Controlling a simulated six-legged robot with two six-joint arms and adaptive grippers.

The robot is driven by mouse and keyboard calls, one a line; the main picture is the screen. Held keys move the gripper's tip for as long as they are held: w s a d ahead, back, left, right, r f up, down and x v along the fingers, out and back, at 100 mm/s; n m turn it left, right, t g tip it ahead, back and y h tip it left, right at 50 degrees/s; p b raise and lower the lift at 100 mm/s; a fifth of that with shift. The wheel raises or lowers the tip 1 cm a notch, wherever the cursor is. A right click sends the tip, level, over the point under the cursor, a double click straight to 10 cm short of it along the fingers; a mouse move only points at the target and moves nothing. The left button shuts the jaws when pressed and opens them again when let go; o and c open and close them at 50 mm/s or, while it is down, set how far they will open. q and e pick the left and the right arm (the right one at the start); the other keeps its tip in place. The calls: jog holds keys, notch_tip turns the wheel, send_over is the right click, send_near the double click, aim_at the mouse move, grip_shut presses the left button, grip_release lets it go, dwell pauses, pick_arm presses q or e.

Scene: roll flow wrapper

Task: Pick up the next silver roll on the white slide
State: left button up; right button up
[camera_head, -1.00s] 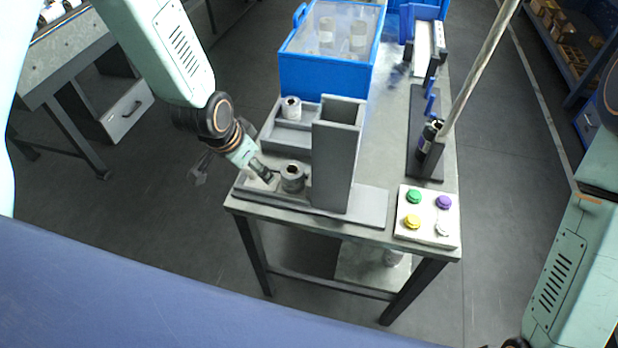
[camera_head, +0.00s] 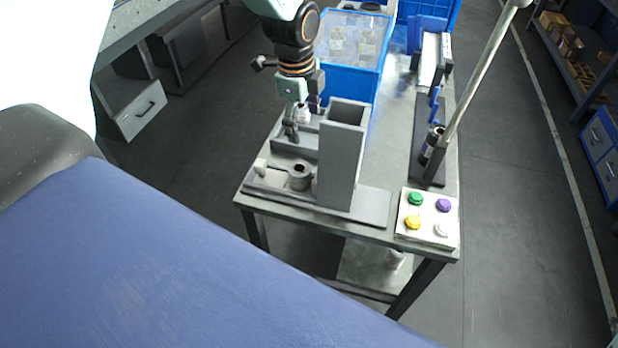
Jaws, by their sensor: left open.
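A small silver-white roll (camera_head: 303,113) stands in the rear compartment of the grey fixture, partly hidden by my left gripper (camera_head: 302,116). That gripper points down over it, open, with one finger at the roll's left; I cannot tell whether it touches. A grey roll (camera_head: 299,177) with a dark centre stands in the front tray, left of the tall grey chute. A small white pointed piece (camera_head: 260,167) is at that tray's left end. A white slide (camera_head: 429,62) lies at the back right; I cannot make out a silver roll on it. My right gripper is out of view.
A blue bin (camera_head: 352,84) with a clear lid stands behind the fixture. The tall grey chute (camera_head: 341,160) rises beside the rolls. A slanted metal pole (camera_head: 480,75) and a dark cylinder (camera_head: 430,145) stand to the right. A button box (camera_head: 427,218) sits at the front right corner.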

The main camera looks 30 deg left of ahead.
aim_at(301, 170)
pick_arm(q)
jog(key=f+m, duration=0.1)
jog(key=f, duration=0.2)
jog(key=s+f+m+g, duration=0.1)
jog(key=f, duration=0.2)
jog(key=s+f+m+b, duration=0.1)
jog(key=f, duration=0.2)
jog(key=shift+d+f+m, duration=0.1)
jog(key=shift+d+m, duration=0.05)
jog(key=shift+m, duration=0.25)
jog(key=shift+f, duration=0.4)
notch_tip(301, 170, down, 4)
jog(key=shift+s+f+b, duration=0.1)
jog(key=shift+f+b, duration=0.05)
jog(key=shift+b, duration=0.25)
jog(key=shift+f, duration=0.6)
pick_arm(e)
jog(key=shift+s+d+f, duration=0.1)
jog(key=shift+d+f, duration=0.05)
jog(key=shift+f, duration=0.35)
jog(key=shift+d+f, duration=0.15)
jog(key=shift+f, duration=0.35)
pick_arm(q)
jog(key=shift+d+r, duration=0.1)
jog(key=shift+c, duration=0.4)
